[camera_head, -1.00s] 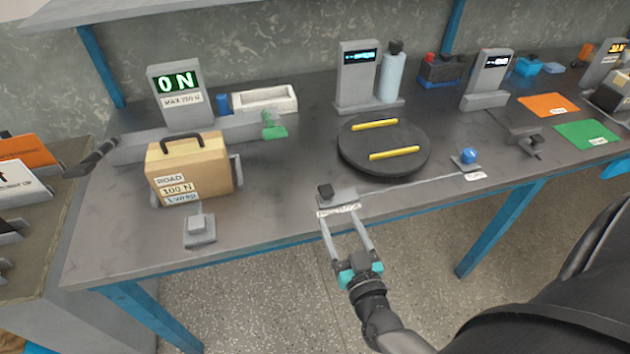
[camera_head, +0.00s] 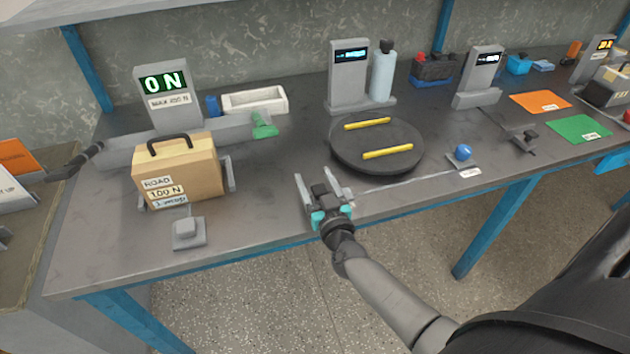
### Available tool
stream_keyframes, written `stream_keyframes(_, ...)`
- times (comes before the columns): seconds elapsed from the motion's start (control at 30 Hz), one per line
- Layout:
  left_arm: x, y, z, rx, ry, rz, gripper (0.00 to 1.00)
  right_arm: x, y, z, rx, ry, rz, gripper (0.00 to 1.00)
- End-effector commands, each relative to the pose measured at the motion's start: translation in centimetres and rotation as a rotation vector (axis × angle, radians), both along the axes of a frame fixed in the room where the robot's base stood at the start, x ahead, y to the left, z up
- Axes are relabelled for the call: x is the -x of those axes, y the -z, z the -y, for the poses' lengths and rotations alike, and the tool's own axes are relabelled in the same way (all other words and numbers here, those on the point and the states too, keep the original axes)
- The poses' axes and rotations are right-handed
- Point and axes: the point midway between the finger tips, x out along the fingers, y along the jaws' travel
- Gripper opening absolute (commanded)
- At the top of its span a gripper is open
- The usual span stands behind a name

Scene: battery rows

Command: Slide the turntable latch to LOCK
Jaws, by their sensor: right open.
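The turntable (camera_head: 376,140) is a dark round disc with two yellow bars on the bench. In front of it, near the bench's front edge, a small block with a dark knob (camera_head: 321,190) stands on a plate and looks like the latch. My right gripper (camera_head: 316,181) is open over the plate, with its two fingers on either side of the dark knob. Whether a finger touches the knob I cannot tell. The plate and its label are mostly hidden by the gripper. My left gripper is not in view.
A blue ball knob (camera_head: 463,152) on a small base stands right of the turntable. A cardboard case (camera_head: 178,172) and a grey button block (camera_head: 188,232) are at the left. A display stand (camera_head: 349,73) and a pale bottle (camera_head: 382,75) stand behind the turntable.

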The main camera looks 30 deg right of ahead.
Motion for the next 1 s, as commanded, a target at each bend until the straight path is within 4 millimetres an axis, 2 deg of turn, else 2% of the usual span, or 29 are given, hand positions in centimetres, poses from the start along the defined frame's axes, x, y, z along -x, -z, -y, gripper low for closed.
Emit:
stream_keyframes(0.2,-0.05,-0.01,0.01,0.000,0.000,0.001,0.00,0.00,0.00,0.00,0.000,0.000,0.000,0.69)
stream_keyframes(0.8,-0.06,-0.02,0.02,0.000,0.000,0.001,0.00,0.04,0.01,-0.02,0.000,0.000,0.000,0.01)
stream_keyframes(1.0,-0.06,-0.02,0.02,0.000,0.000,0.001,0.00,0.04,0.02,-0.02,0.000,0.000,0.000,0.00)
